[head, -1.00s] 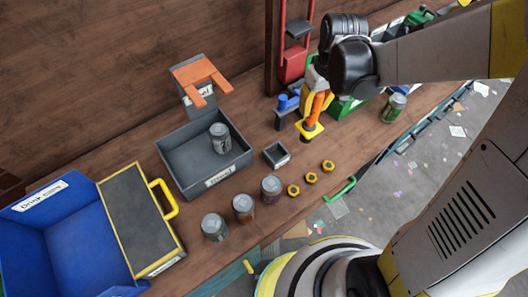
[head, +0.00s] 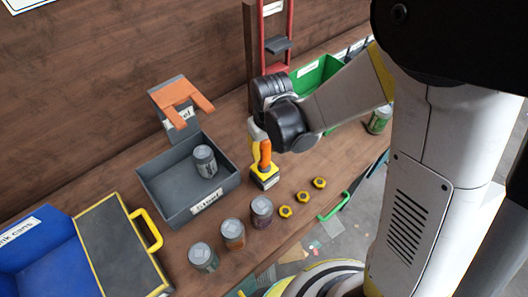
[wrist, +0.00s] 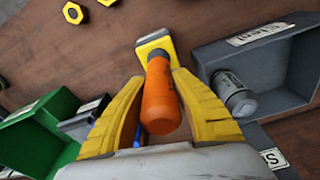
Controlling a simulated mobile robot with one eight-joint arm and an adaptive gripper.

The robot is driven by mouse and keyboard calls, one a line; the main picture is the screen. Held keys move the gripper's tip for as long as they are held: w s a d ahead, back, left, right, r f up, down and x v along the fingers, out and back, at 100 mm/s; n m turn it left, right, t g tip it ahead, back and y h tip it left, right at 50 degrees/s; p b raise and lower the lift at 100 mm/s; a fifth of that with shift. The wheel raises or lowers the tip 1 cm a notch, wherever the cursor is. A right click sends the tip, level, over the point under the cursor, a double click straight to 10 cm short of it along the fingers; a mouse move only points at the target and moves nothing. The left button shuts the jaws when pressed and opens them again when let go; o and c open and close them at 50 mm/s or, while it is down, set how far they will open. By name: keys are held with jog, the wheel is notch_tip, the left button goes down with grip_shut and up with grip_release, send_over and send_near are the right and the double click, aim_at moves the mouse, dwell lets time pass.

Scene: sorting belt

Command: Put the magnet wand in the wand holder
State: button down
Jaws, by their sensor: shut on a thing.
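The magnet wand has an orange handle (head: 265,154) and a yellow-edged dark head (head: 265,177). It hangs nearly upright, head down, right of the grey tray. My gripper (head: 259,146) is around its handle. In the wrist view the two yellow fingers of my gripper (wrist: 157,90) flank the orange handle (wrist: 160,98), with the wand's yellow head (wrist: 154,42) beyond them. The wand holder (head: 182,96) is an orange two-pronged fork on a grey post behind the tray, left of my gripper. Its fork is empty.
The grey tray (head: 160,196) holds one can (head: 204,160). Several cans stand in front of it, including a purple one (head: 262,211). Yellow nuts (head: 302,197) lie to the right. A blue bin (head: 40,258) is at left, a green bin (head: 318,78) behind my gripper.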

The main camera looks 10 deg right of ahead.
jog(key=shift+r, duration=0.15)
jog(key=shift+s+f+b, duration=0.1)
jog(key=shift+f+b, duration=0.5)
jog(key=shift+f, duration=0.05)
jog(key=c, duration=1.1)
grip_release()
jog(key=shift+c, duration=0.2)
jog(key=shift+r, duration=0.15)
